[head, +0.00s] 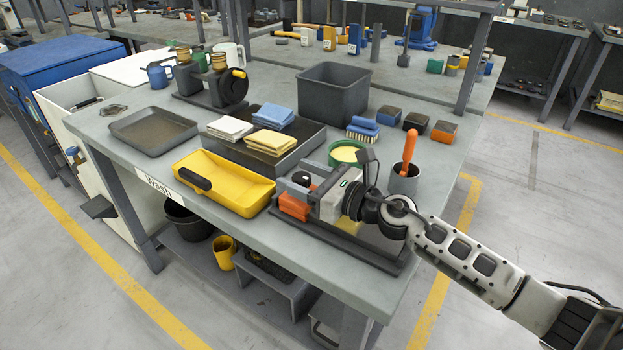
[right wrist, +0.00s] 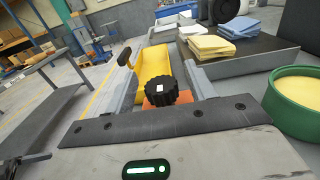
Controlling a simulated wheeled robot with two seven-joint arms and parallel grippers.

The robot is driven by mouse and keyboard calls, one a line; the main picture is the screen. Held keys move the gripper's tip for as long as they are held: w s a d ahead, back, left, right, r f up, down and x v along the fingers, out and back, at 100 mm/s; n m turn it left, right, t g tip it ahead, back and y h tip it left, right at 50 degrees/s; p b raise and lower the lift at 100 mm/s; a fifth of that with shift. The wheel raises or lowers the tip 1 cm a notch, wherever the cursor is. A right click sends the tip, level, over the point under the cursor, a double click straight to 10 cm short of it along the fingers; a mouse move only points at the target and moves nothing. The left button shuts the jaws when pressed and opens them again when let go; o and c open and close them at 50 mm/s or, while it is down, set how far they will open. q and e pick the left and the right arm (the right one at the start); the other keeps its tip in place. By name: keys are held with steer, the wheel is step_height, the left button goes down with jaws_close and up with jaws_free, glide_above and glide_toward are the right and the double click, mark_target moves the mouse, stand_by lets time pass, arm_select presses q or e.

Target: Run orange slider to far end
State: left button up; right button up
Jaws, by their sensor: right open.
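The orange slider (head: 294,207) is a block on a dark base plate (head: 345,240) at the table's front edge. My right gripper (head: 300,193) is at the slider from the right and partly covers it. In the right wrist view the gripper's two fingers (right wrist: 162,88) are spread apart. A black ribbed knob (right wrist: 161,91) with a pale square shows between them, and the orange slider (right wrist: 158,101) shows just behind and below it. I cannot tell whether either finger touches them. The rail under the slider is mostly hidden. My left gripper is not in view.
A yellow scoop-like tray (head: 225,185) with a black handle lies close left of the slider. A green tub (head: 347,152) and a grey cup with an orange-handled tool (head: 404,180) stand behind my right gripper. Folded cloths lie on a dark tray (head: 300,143) further back.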

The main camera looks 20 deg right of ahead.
mark_target(310, 184)
steer(key=b+v, duration=0.1)
steer(key=v, duration=0.1)
steer(key=b+v, duration=0.1)
steer(key=v, duration=0.4)
steer(key=shift+s+d+f+b, duration=0.2)
steer(key=shift+f+b, duration=0.2)
steer(key=b+v, duration=0.1)
steer(key=v, duration=0.3)
steer(key=b+v, duration=0.1)
steer(key=v, duration=0.1)
steer(key=shift+s+d+r+b, duration=0.25)
steer(key=shift+s+b, duration=0.05)
steer(key=shift+s, duration=0.05)
steer(key=shift+v, duration=0.75)
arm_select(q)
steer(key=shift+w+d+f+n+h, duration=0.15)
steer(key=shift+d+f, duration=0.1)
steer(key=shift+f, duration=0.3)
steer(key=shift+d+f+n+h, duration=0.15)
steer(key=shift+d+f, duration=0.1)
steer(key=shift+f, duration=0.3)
arm_select(e)
steer(key=shift+r, duration=0.2)
